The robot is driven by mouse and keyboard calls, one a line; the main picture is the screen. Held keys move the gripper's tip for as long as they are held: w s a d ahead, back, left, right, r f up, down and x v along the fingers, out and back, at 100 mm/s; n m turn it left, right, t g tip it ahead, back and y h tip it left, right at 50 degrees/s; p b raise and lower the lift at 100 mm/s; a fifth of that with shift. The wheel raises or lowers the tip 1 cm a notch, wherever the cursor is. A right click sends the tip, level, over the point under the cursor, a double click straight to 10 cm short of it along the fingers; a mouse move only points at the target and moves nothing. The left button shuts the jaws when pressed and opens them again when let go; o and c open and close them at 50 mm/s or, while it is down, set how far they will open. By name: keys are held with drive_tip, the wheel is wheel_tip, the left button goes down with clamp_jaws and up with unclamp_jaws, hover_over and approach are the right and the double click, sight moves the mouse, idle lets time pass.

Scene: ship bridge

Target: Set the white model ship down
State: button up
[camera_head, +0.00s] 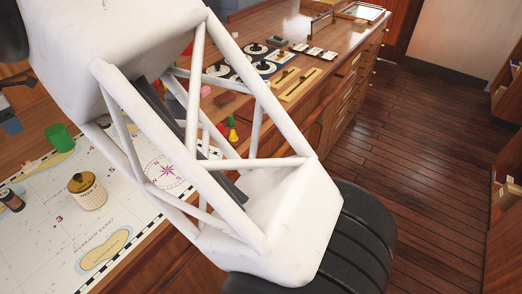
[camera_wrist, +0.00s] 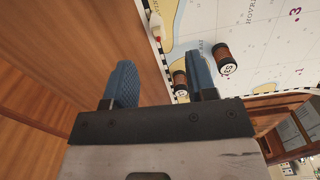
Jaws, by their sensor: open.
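My gripper (camera_wrist: 162,80) is open in the wrist view, with its two blue fingers well apart and nothing held between them. A small white piece with a red part (camera_wrist: 156,28) lies at the chart's edge, beyond the fingers; it may be the white model ship, but it is too small and cut off to be sure. In the head view I cannot make out a white model ship; my arm covers much of the middle. A small blue part at the left edge there may be a finger of mine.
A chart (camera_head: 130,215) covers the near table, with a cream tin (camera_head: 87,192), a green cylinder (camera_head: 60,138) and a dark jar (camera_head: 12,200). In the wrist view, two brown labelled jars (camera_wrist: 228,60) stand by the right finger. A wooden counter (camera_head: 330,45) holds dials and trays.

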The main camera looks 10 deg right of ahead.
drive_tip(key=w+d+r+m, duration=0.1)
drive_tip(key=d+r+m, duration=0.2)
drive_tip(key=d, duration=0.8)
drive_tip(key=d+r+m, duration=0.3)
drive_tip(key=d+r, duration=0.1)
drive_tip(key=d, duration=0.7)
drive_tip(key=w+d+r+m, duration=0.1)
drive_tip(key=d+r+m, duration=0.2)
drive_tip(key=d, duration=0.9)
drive_tip(key=s+d+r+m+t, duration=0.1)
drive_tip(key=s+d+m, duration=0.25)
drive_tip(key=d, duration=0.65)
drive_tip(key=s+d+r+m+t, duration=0.1)
drive_tip(key=s+d+m, duration=0.3)
drive_tip(key=d, duration=0.6)
drive_tip(key=s+d+f+m, duration=0.4)
drive_tip(key=s+d+m, duration=0.1)
drive_tip(key=s+d, duration=0.5)
drive_tip(key=s+d+f+m, duration=0.4)
drive_tip(key=s+d, duration=0.7)
drive_tip(key=s, duration=0.3)
drive_tip(key=shift+s+f+m+t, duration=0.15)
drive_tip(key=shift+f+m+t, duration=0.15)
drive_tip(key=shift+f+m, duration=0.15)
